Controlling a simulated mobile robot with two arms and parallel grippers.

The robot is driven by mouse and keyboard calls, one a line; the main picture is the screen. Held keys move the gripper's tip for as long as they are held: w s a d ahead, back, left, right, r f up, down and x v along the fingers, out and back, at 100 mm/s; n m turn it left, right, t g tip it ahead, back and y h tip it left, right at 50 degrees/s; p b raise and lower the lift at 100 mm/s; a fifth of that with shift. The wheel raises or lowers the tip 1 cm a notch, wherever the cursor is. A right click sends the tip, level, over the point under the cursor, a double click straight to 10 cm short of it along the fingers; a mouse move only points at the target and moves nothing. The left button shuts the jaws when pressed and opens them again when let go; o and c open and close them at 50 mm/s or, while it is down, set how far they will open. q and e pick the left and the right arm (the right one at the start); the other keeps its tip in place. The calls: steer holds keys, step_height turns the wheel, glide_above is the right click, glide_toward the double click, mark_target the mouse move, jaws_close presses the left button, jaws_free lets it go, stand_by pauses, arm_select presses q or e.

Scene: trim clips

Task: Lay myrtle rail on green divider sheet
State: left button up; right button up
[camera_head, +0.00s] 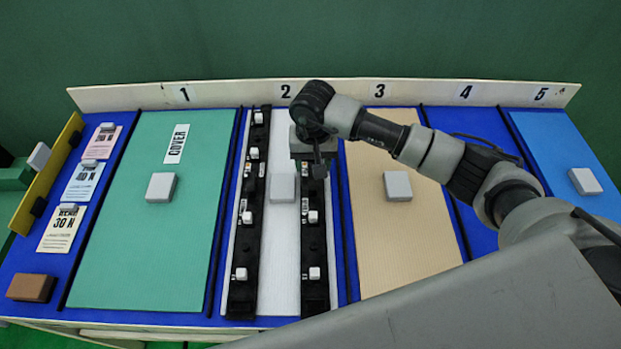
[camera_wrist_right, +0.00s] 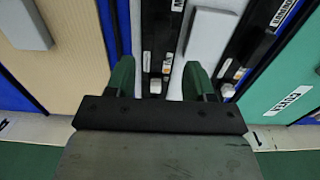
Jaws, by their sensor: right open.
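The green divider sheet (camera_head: 145,245) lies flat in bay 1, with a COVER label and a grey block on it; it also shows at the right of the right wrist view (camera_wrist_right: 268,85). Two black rails with white clips lie on the white sheet in bay 2: a left rail (camera_head: 246,215) and a right rail (camera_head: 314,240). Their names are too small to read, so I cannot tell which is myrtle. My right gripper (camera_wrist_right: 158,68) is open over the far end of the right rail (camera_wrist_right: 158,38), which shows between its fingers. My left gripper is not in view.
A grey block (camera_head: 282,188) sits between the rails. A beige sheet (camera_head: 395,250) with a grey block lies in bay 3, a blue sheet (camera_head: 560,150) in bay 5. Cards (camera_head: 62,228), a brown block (camera_head: 31,288) and a yellow board (camera_head: 48,170) are at left. A numbered backboard (camera_head: 230,93) edges the table.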

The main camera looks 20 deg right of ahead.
mark_target(312, 180)
steer(key=shift+f, duration=0.75)
step_height(312, 180, down, 4)
steer(key=shift+f+p, duration=0.2)
steer(key=shift+p, duration=0.75)
steer(key=shift+f, duration=0.45)
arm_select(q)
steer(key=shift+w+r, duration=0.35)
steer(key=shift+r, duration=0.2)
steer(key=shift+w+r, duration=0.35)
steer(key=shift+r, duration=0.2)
arm_select(e)
steer(key=shift+w, duration=0.1)
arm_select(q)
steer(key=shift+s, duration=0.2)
arm_select(e)
jaws_close()
